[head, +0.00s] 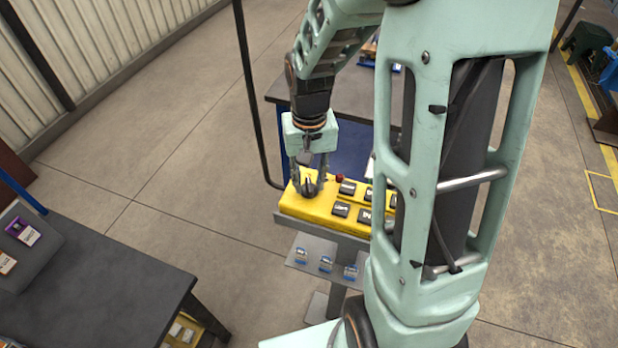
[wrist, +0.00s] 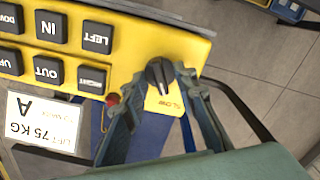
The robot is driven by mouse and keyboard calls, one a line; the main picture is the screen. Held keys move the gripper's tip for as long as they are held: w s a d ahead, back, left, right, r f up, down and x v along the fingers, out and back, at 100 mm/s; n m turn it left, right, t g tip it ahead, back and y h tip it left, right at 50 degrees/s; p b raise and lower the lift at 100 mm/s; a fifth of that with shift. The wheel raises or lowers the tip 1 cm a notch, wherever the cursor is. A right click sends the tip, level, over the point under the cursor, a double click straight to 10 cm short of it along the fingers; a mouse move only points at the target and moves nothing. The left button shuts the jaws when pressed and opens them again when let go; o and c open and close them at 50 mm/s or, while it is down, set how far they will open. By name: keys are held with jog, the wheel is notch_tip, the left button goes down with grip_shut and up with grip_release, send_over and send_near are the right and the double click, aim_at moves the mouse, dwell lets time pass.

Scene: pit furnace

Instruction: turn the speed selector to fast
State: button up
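The speed selector is a black rotary knob (wrist: 160,74) at the end of a yellow control box (wrist: 120,62). Its raised bar runs roughly toward a label reading SLOW (wrist: 171,105); no FAST label can be read. My gripper (wrist: 161,76) has one finger on each side of the knob, with small gaps showing, so it looks open around it. Whether either finger touches the knob I cannot tell. In the head view my gripper (head: 309,178) points down over the left end of the yellow box (head: 318,206), with the knob (head: 309,188) between its fingers.
Black push buttons (wrist: 48,70) fill the rest of the box, and a red button (wrist: 112,99) sits close to one finger. A dark pipe (head: 254,105) stands behind the box. A dark table (head: 110,275) is at the lower left; the floor between is clear.

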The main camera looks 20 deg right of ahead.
grip_shut()
jog(key=m+b, duration=0.1)
jog(key=m, duration=0.4)
jog(key=shift+m, duration=0.4)
jog(key=m, duration=0.6)
dwell(0.7)
jog(key=shift+o, duration=0.4)
grip_release()
jog(key=shift+r, duration=0.1)
